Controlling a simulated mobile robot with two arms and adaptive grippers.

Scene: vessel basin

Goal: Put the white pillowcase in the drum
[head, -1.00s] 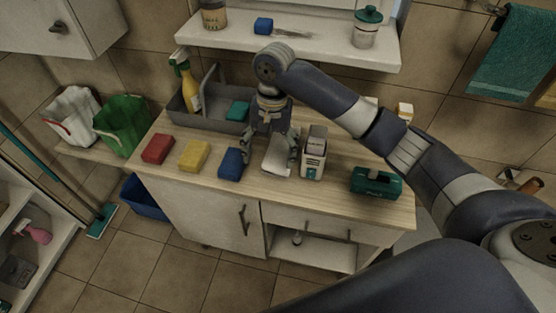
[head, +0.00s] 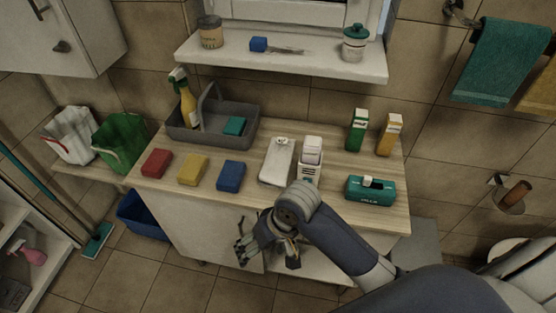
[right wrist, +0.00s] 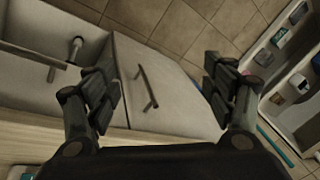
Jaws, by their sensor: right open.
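I see neither a white pillowcase nor a drum in these views. My right gripper (head: 268,256) is open and empty in front of the cabinet below the counter, pointing down. In the right wrist view its two spread fingers (right wrist: 160,95) have the cabinet door (right wrist: 165,90) with its bar handle (right wrist: 147,87) behind the gap, apart from them. A white flat item (head: 277,165) lies on the counter behind the gripper; I cannot tell what it is. My left gripper is not in view.
The wooden counter (head: 215,200) holds red (head: 156,163), yellow (head: 193,169) and blue (head: 231,176) blocks, a grey caddy (head: 210,132), a white box (head: 309,165) and a teal box (head: 370,190). White (head: 70,138) and green (head: 120,145) bags stand left. Open floor lies in front.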

